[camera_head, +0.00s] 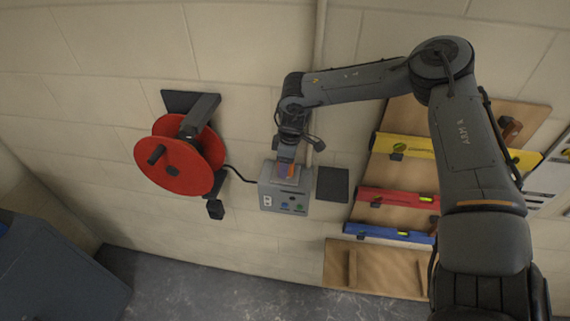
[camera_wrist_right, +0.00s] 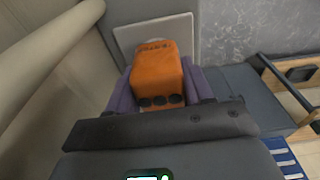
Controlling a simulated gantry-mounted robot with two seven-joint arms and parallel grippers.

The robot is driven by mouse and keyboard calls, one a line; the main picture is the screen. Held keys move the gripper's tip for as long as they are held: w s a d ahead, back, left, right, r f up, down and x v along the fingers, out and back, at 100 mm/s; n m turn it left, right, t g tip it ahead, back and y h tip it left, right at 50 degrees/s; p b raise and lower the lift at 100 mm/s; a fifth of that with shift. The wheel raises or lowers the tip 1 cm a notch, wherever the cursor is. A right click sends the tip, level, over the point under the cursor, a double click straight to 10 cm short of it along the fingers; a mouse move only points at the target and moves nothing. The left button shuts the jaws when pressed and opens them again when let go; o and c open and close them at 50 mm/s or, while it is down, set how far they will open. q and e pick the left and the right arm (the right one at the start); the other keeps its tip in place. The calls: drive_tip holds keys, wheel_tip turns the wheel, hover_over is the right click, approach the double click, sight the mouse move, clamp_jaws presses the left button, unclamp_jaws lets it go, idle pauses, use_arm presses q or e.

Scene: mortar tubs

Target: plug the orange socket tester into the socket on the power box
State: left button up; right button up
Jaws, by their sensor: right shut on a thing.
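The orange socket tester (camera_wrist_right: 157,72) is a small block with dark round spots on its near end. My right gripper (camera_head: 287,166) is shut on it, with a purple finger on each side in the right wrist view. The grey power box (camera_head: 270,200) is on the wall, with colored parts on its front. The tester shows as a small orange patch (camera_head: 286,171) at the box's top. In the right wrist view a pale square plate (camera_wrist_right: 128,38) lies just beyond the tester. The tester's far end is hidden, so I cannot tell whether it touches the socket. My left gripper is not in view.
A red cable reel (camera_head: 172,168) hangs left of the box, with a black cable leading to it. A dark panel (camera_head: 332,185) is just right. A wooden board (camera_head: 372,262) with yellow, red and blue levels is farther right. A vertical pipe (camera_head: 319,40) runs above.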

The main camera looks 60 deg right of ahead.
drive_tip(key=shift+f, duration=0.15)
drive_tip(key=o, duration=1)
drive_tip(key=shift+o, duration=0.3)
drive_tip(key=r, duration=0.3)
drive_tip(key=r+b, duration=0.1)
drive_tip(key=r, duration=0.2)
drive_tip(key=s+r, duration=0.1)
drive_tip(key=r, duration=0.2)
drive_tip(key=shift+d+r, duration=0.2)
drive_tip(key=shift+r, duration=0.1)
drive_tip(key=shift+s+r+b, duration=0.15)
drive_tip(key=shift+r+b, duration=0.15)
drive_tip(key=shift+r, duration=0.25)
